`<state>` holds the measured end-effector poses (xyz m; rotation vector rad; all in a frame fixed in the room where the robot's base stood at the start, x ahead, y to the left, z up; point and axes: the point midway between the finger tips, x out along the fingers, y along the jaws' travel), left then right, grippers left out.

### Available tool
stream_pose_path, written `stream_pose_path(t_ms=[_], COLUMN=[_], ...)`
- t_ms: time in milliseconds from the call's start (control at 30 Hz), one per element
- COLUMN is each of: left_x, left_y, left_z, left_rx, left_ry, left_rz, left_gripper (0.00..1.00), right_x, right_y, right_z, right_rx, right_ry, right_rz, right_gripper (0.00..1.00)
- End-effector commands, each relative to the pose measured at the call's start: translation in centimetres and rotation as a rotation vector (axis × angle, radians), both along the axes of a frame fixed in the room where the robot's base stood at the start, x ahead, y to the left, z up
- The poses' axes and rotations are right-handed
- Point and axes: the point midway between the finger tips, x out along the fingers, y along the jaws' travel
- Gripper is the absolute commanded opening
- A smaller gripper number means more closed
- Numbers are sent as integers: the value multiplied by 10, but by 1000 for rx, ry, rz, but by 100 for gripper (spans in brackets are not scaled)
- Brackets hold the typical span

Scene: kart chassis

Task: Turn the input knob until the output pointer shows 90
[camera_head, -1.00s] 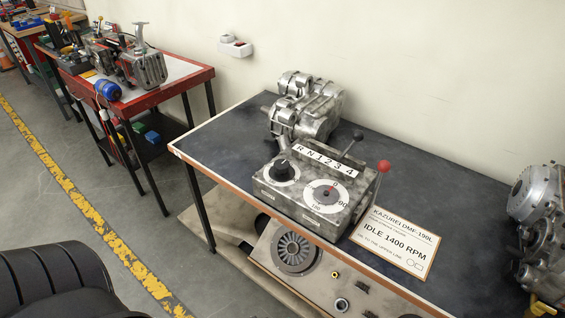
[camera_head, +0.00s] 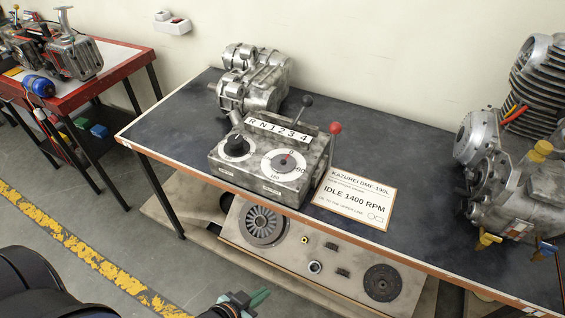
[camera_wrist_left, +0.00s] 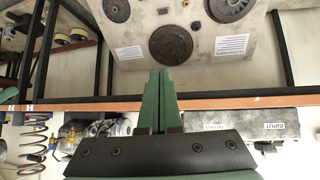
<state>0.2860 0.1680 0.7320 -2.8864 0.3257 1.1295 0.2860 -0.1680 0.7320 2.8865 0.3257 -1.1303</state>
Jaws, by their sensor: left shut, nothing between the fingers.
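The grey control box (camera_head: 262,193) sits at the bench's front edge. The black input knob (camera_head: 236,146) is on its top left, on a white dial. The output dial (camera_head: 271,169) is to its right, marked 0, 90 and 180, with a small red pointer (camera_head: 285,160); its exact reading is too small to tell. My left gripper (camera_head: 260,296) is low in front of the bench, below and apart from the box, its green fingers shut and empty. They also show in the left wrist view (camera_wrist_left: 160,72), where the INPUT label (camera_wrist_left: 274,126) appears upside down. My right gripper is not in view.
Two levers, black-knobbed (camera_head: 306,101) and red-knobbed (camera_head: 335,128), rise behind the dials. An IDLE 1400 RPM sign (camera_head: 353,196) lies right of the box. A metal gearbox (camera_head: 252,80) stands behind, an engine (camera_head: 505,185) far right. The bench edge (camera_head: 400,262) lies between gripper and bench top.

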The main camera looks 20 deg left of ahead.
Motion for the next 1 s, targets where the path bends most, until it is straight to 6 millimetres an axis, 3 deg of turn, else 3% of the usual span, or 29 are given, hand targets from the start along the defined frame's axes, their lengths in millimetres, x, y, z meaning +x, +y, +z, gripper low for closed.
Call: stream_pose_path(t_ms=[333, 467, 567, 633, 700, 800, 900, 1000], left_x=[0, 8, 47, 87, 125, 164, 185, 194], left_y=[0, 8, 45, 84, 124, 173, 206, 220], left_z=[0, -1, 8, 25, 51, 93, 127, 145], left_rx=[0, 5, 26, 40, 45, 39, 29, 19], left_ry=[0, -20, -128, -250, -384, -561, -684, -742], left_rz=[0, 16, 82, 148, 211, 278, 313, 328], left_gripper=[0, 12, 24, 32, 39, 51, 62, 73], right_x=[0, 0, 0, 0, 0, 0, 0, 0], right_y=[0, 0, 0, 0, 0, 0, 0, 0], right_z=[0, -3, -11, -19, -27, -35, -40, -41], right_rx=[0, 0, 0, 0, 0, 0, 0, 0], right_ry=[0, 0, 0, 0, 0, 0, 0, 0], right_rz=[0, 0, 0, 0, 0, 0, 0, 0], right_gripper=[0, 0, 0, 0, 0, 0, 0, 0])
